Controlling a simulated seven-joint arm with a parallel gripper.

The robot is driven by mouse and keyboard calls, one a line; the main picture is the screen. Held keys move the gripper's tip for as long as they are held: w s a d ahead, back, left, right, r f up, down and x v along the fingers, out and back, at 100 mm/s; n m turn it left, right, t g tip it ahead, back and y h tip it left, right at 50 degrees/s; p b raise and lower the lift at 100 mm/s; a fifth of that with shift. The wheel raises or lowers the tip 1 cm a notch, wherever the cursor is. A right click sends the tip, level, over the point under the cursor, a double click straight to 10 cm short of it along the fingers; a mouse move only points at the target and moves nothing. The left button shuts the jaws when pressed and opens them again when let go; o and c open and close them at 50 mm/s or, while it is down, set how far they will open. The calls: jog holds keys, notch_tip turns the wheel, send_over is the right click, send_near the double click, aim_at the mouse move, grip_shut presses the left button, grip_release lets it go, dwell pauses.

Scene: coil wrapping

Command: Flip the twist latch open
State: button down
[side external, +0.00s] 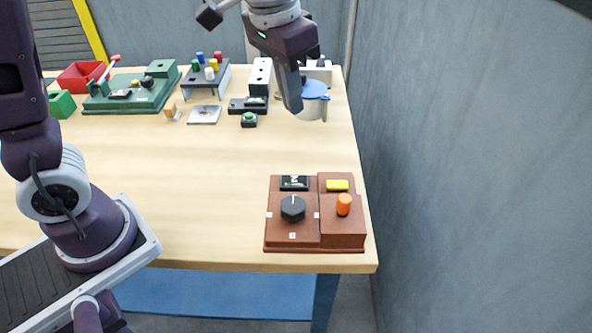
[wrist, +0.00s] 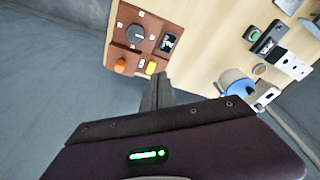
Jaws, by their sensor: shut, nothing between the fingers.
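A brown control box (side external: 292,240) sits at the near right corner of the table. It carries a black round knob (side external: 292,208) with white marks around it, a small dark display (side external: 294,183), a yellow bar (side external: 337,185) and an upright orange post (side external: 344,205). Which part is the twist latch I cannot tell for certain. My gripper (side external: 293,108) points down above the far right of the table, well apart from the box, and partly hides a white cup with a blue lid (side external: 316,88). In the wrist view my shut, empty fingers (wrist: 158,78) appear below the box (wrist: 112,47).
At the back stand a red bin (side external: 80,76), a green fixture (side external: 132,94), a grey rack with coloured pegs (side external: 206,78) and a black box with a green button (side external: 249,120). A grey wall (side external: 470,170) runs along the right. The table's middle is clear.

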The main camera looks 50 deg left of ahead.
jog(key=s+a+n+t, duration=0.1)
jog(key=s+a, duration=0.1)
jog(key=s, duration=0.7)
jog(key=s+a+r+t, duration=0.1)
jog(key=s+a+t, duration=0.1)
jog(key=s, duration=0.8)
jog(key=shift+a+r+n, duration=0.25)
jog(key=shift+a+n, duration=0.15)
jog(key=shift+a, duration=0.45)
jog(key=shift+w, duration=0.1)
jog(key=w+d+r+n+g, duration=0.1)
jog(key=w+d+n, duration=0.1)
jog(key=w, duration=0.5)
jog(key=w+d+r+n+g, duration=0.1)
jog(key=w+d+n+g, duration=0.15)
jog(key=w, duration=0.55)
jog(key=w+d+f+n+g, duration=0.1)
jog(key=w+d+f+n, duration=0.3)
jog(key=w+f, duration=0.4)
jog(key=w+d, duration=0.1)
jog(key=w, duration=0.1)
jog(key=shift+w+d+f+g, duration=0.15)
jog(key=shift+w+d+g, duration=0.2)
jog(key=shift+n, duration=0.25)
